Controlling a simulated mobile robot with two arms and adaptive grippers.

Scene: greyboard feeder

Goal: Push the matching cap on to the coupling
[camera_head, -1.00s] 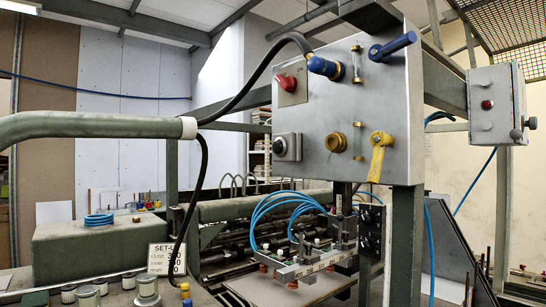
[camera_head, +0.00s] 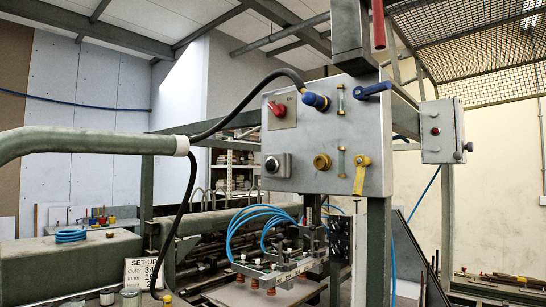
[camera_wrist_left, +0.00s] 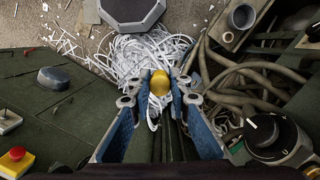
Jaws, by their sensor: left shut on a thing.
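In the left wrist view my left gripper (camera_wrist_left: 160,90) has its blue fingers shut on a rounded yellow cap (camera_wrist_left: 160,83). The cap sits between the fingertips, above a heap of white paper strips. In the head view a yellow coupling (camera_head: 322,162) with a dark centre faces out from the grey panel (camera_head: 296,180). Above it a blue coupling (camera_head: 315,101) has a black hose attached. A yellow lever (camera_head: 361,175) and a blue lever (camera_head: 373,89) are on the panel's right side. Neither gripper shows in the head view.
The panel also bears a red switch (camera_head: 278,108) and a black knob (camera_head: 271,164). A thick green pipe (camera_head: 90,142) crosses at left, and the black hose hangs below it. Suction cups with blue tubes (camera_head: 270,220) stand below the panel. The wrist view shows loose hoses (camera_wrist_left: 250,75).

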